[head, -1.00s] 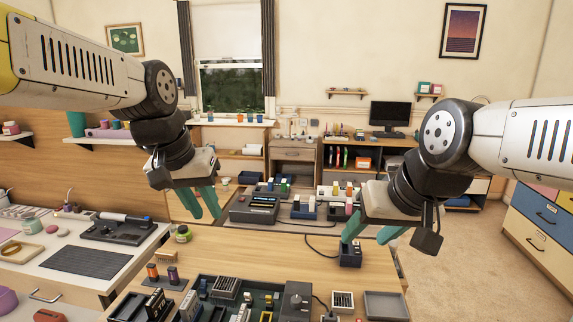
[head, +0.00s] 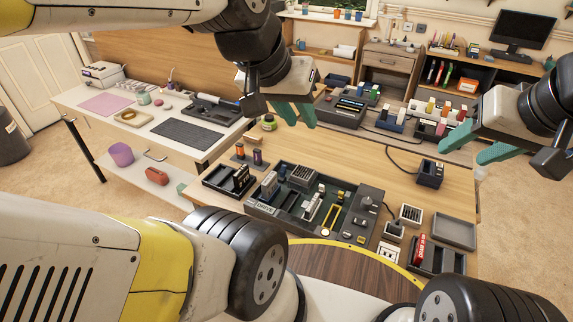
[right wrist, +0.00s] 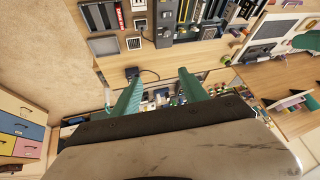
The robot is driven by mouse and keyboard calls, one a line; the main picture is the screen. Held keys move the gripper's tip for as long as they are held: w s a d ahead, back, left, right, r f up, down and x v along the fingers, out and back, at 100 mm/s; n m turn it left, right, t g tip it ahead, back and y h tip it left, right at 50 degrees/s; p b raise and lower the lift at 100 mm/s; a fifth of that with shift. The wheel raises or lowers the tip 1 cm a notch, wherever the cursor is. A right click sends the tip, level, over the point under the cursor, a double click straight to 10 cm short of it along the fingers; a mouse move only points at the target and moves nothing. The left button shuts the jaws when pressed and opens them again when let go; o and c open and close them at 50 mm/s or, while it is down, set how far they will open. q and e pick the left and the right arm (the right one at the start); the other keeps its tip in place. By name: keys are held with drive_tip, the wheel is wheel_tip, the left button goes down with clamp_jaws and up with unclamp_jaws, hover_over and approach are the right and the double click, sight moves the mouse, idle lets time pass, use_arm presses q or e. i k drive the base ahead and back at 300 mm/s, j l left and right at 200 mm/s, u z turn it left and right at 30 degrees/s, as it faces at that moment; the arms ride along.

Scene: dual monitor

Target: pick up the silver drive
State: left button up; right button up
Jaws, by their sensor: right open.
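A dark organizer tray (head: 368,208) on the wooden table, with a label that seems to read "DRIVE", holds several small sticks and parts. A pale, silvery stick (head: 313,206) stands in its middle; I cannot tell for sure whether this is the silver drive. My left gripper (head: 297,112) is open and empty, above the far left part of the table. My right gripper (head: 488,140) is open and empty, above the table's right edge; its spread teal fingers also show in the right wrist view (right wrist: 160,95). Neither gripper touches the tray.
A small dark dock (head: 430,173) with a cable stands right of the tray. An empty grey tray (head: 455,231) and a bin with a red item (head: 421,248) lie at the right. A black holder (head: 222,180) stands left. Bare wood lies behind the tray.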

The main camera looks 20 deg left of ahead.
sight(270, 184)
drive_tip(key=k+j+u, duration=0.1)
drive_tip(key=j, duration=0.5)
drive_tip(key=k+j+u, duration=0.1)
drive_tip(key=j, duration=1.15)
drive_tip(key=k+l+u, duration=0.05)
